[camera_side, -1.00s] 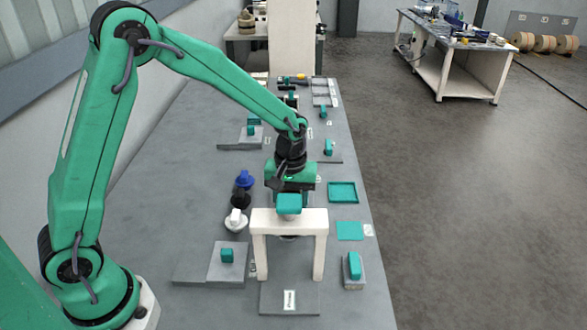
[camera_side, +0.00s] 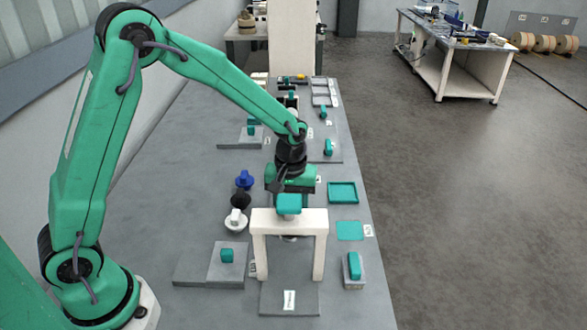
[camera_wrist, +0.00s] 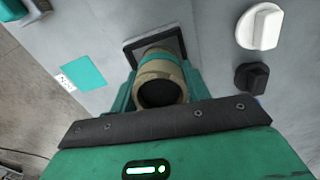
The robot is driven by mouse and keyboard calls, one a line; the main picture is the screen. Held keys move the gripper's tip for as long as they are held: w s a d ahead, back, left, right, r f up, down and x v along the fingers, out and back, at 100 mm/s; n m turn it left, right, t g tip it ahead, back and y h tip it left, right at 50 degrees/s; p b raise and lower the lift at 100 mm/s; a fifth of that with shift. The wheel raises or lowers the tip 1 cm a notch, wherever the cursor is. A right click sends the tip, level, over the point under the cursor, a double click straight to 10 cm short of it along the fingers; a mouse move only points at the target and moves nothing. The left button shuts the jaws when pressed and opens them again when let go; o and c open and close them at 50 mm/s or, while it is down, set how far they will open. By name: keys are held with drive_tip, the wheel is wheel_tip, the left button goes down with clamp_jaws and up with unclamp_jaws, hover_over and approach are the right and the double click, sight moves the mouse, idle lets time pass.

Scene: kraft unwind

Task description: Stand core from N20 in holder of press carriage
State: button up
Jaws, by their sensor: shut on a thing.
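A dark square frame (camera_wrist: 133,48), perhaps the holder, lies just beyond the core. Part of it is hidden by the core, and I cannot tell whether the two touch.
White (camera_side: 235,221), black (camera_side: 240,200) and blue (camera_side: 245,180) knobs stand left of the arch. A teal mat (camera_side: 350,231), a teal tray (camera_side: 343,192) and a teal-topped block (camera_side: 354,268) lie to the right. A grey plate with a teal block (camera_side: 227,256) is at the front left.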

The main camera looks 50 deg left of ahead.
drive_tip(key=shift+f, duration=0.5)
idle(0.6)
drive_tip(key=o, duration=1.5)
drive_tip(key=shift+o, duration=0.2)
drive_tip(key=shift+r, duration=0.2)
drive_tip(key=shift+r, duration=3.85)
